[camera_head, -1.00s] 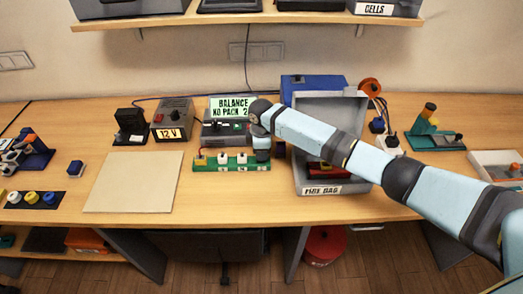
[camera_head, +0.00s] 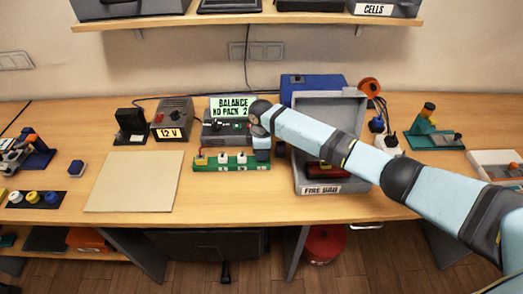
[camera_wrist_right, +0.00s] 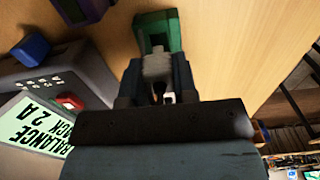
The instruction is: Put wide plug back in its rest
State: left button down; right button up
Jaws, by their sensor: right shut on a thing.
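My right gripper (camera_head: 262,156) points down at the right end of the rest. In the right wrist view, my right gripper (camera_wrist_right: 157,82) is shut on a pale grey-white plug (camera_wrist_right: 157,65), taken to be the wide plug. The green end of the rest (camera_wrist_right: 158,22) shows just past this plug. I cannot tell whether the plug is fully seated. My left gripper is out of view.
The balance charger (camera_head: 222,130) stands close behind the rest. A grey fire bag box (camera_head: 320,188) stands to the right, under my forearm. A beige mat (camera_head: 133,182) lies to the left, and the table in front of the rest is clear.

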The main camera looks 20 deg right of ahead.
jog(key=shift+f+b, duration=0.6)
jog(key=shift+f, duration=0.7)
jog(key=o, duration=1)
jog(key=shift+r, duration=0.35)
notch_tip(320, 180, up, 12)
jog(key=shift+r+b, duration=0.2)
jog(key=shift+b, duration=0.4)
jog(key=shift+r, duration=0.4)
